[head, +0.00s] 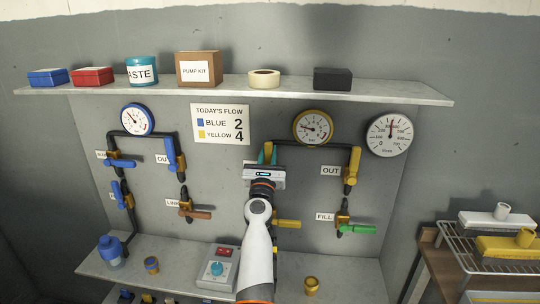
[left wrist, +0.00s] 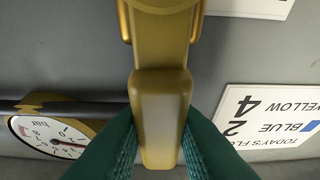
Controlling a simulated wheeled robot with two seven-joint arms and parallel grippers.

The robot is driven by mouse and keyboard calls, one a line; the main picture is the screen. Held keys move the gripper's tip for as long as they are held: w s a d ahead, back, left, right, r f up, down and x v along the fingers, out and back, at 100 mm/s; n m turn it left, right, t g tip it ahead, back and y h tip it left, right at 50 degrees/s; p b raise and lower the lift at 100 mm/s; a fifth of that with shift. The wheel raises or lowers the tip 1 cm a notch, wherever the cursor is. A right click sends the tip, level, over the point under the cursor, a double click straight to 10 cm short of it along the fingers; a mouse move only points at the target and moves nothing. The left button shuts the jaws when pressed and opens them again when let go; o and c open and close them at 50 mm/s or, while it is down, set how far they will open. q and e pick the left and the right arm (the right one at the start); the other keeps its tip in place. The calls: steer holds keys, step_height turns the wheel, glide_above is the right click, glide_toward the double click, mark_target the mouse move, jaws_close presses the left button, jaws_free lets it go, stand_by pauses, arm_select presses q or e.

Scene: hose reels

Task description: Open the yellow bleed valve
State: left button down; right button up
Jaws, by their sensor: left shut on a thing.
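My left gripper (head: 268,155) is at the upper left valve of the yellow pipework. Its green fingers are shut on a yellow valve handle (left wrist: 160,115), one finger on each side of it in the left wrist view. In the head view my gripper and wrist hide most of this valve and its label, so I cannot read which valve it is. The yellow OUT valve handle (head: 354,158) stands upright along its pipe on the right. Another yellow lever (head: 288,223) lies level below my gripper. The right gripper is not in view.
A yellow-rimmed gauge (head: 313,127) sits just right of and above my gripper. A sign (head: 220,123) is to the left. A shelf (head: 400,94) overhangs the panel. A green lever (head: 358,229) lies lower right. A control box (head: 218,266) stands on the bench below.

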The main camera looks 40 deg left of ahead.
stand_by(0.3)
arm_select(q)
steer(key=c, duration=1.2)
jaws_free()
steer(key=shift+a, duration=0.1)
steer(key=shift+c, duration=0.2)
